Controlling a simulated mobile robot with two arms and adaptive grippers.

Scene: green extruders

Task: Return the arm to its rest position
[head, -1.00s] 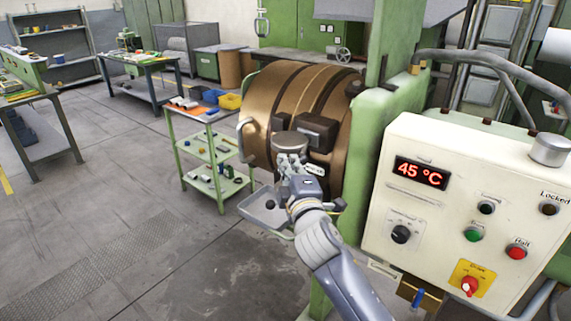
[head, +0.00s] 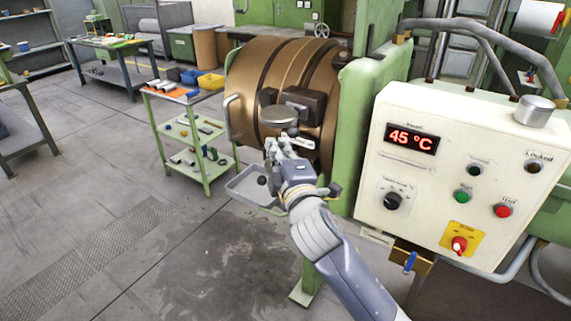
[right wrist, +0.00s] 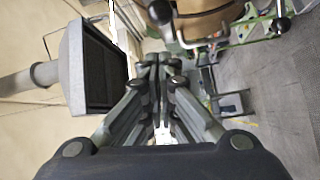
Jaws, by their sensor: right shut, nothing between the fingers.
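Whether the fingers touch any part of the machine cannot be told. My left gripper is not in view.
A white control panel (head: 440,215) reading 45 °C stands close to the right of my arm. A metal tray (head: 247,187) sits below the gripper. A green shelf cart (head: 200,163) stands left of the barrel. The floor at the left is largely clear.

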